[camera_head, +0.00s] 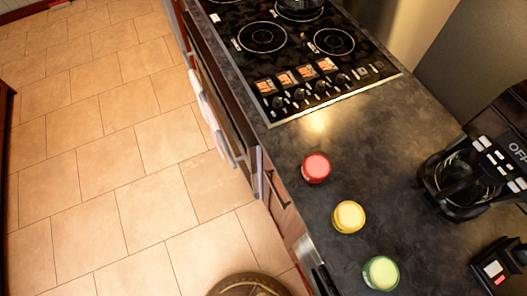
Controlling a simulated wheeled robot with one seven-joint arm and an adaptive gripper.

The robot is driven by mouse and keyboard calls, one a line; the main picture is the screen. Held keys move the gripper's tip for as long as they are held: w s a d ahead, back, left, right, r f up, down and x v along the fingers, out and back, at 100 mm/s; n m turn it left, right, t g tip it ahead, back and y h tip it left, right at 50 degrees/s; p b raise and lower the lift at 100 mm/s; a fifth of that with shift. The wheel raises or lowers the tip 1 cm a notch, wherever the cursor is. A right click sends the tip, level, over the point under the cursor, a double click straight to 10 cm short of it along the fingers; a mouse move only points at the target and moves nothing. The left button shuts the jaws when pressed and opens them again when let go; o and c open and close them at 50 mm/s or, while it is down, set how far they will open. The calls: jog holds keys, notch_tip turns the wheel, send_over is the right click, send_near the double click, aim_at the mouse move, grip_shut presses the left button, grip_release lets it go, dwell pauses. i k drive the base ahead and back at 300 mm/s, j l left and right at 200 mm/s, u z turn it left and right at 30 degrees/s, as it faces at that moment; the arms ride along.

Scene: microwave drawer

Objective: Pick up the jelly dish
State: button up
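Three small round lidded-looking containers stand apart in a slanting row on the dark countertop (300,150). One is red (316,167), one is yellow (348,216) and one is green with a pale top (381,272). The red one is nearest the cooktop and the green one is nearest the bottom of the picture. I cannot tell from this view which of them, if any, is the jelly dish. My gripper is not in view.
A black cooktop (297,92) with a pan (299,6) lies beyond them. A coffee maker (470,175) and a small black device (499,270) stand to the right. A round brown object (250,287) shows at the bottom. The tiled floor (95,170) at left is clear.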

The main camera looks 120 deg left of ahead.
aim_at(316, 167)
jog(key=u, duration=3.3)
jog(key=k+j+z, duration=0.2)
jog(key=k, duration=0.35)
jog(key=j, duration=0.1)
